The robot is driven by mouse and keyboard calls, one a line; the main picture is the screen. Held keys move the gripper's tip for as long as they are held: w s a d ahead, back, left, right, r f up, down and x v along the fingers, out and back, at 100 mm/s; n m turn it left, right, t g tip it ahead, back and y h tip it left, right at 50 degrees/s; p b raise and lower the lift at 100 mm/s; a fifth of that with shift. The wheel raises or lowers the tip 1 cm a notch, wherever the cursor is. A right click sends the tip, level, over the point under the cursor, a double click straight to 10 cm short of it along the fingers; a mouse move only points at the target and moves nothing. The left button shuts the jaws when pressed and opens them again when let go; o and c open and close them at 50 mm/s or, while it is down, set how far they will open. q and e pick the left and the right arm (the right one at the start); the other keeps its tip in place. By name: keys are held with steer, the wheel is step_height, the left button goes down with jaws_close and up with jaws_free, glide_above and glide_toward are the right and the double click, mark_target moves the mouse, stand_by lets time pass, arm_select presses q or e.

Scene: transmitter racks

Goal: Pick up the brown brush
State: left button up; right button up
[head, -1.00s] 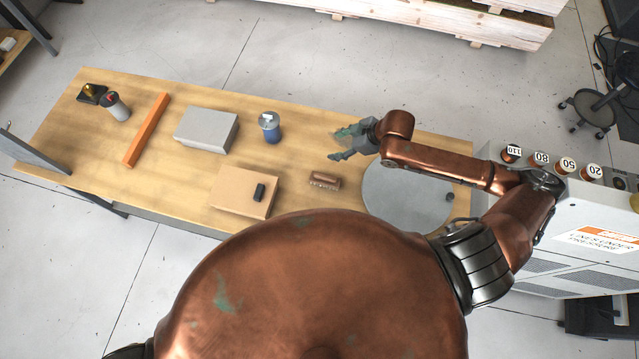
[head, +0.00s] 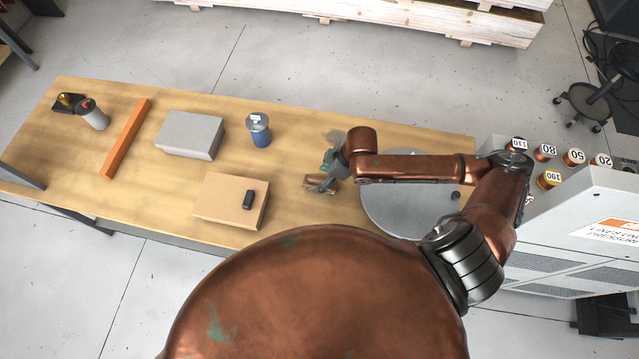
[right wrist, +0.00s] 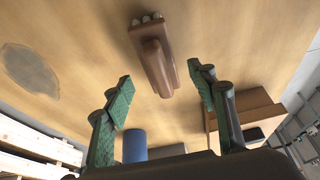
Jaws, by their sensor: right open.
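The brown brush (head: 321,185) lies on the wooden table, left of the grey round plate, partly hidden by my right gripper in the head view. My right gripper (head: 322,178) is right over the brush, with its fingers pointing down. In the right wrist view the brush (right wrist: 152,60) shows ahead of and between the two green fingertips (right wrist: 160,88). The fingers are spread wide and do not touch it. My left gripper is not in view.
A cardboard box (head: 225,204) with a small black item (head: 248,200) stands left of the brush. A blue can (head: 258,132), a grey box (head: 190,136) and an orange bar (head: 125,140) stand further left. The round plate (head: 395,215) lies to the right.

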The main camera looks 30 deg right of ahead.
steer(key=shift+x, duration=1.3)
steer(key=shift+c, duration=0.4)
steer(key=c, duration=1.2)
steer(key=shift+r, duration=0.1)
